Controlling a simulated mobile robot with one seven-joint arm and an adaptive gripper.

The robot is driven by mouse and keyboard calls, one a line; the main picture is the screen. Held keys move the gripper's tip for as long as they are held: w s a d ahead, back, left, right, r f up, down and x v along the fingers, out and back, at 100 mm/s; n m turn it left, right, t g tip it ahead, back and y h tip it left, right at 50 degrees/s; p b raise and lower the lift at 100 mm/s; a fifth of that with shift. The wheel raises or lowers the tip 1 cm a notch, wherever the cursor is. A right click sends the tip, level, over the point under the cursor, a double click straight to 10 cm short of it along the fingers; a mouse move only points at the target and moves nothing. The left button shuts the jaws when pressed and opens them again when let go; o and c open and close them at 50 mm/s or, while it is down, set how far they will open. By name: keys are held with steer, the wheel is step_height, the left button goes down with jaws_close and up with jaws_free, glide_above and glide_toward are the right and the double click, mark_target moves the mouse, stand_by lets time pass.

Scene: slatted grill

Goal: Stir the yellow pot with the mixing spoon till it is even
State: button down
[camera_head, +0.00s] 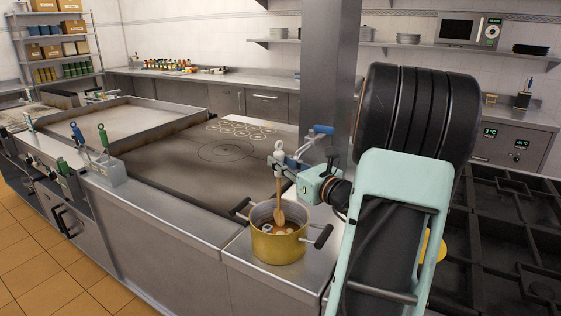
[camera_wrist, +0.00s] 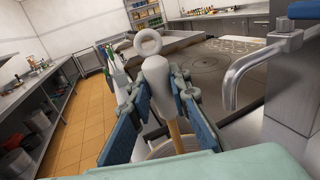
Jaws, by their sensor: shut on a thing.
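The yellow pot (camera_head: 279,246) stands on the steel counter at the front, with dark handles at its two sides. Some pieces lie inside it, too small to name. The mixing spoon (camera_head: 279,208) hangs upright over the pot, its wooden bowl end inside the rim. My gripper (camera_head: 281,165) is shut on the spoon's pale upper grip, above the pot. In the wrist view the spoon's grip (camera_wrist: 154,88), with a ring on top, sits between the blue finger pads. The pot is mostly hidden there; only part of its rim shows below the fingers.
A flat griddle (camera_head: 190,165) lies behind the pot. A steel post (camera_head: 328,80) rises behind my gripper. Dark burner grates (camera_head: 510,230) are at the right. A holder with blue- and green-handled tools (camera_head: 98,170) stands at the left. The counter left of the pot is clear.

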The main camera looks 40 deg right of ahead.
mark_target(280, 184)
steer(key=shift+f+b, duration=2.7)
steer(key=shift+f, duration=0.75)
steer(key=shift+a, duration=0.15)
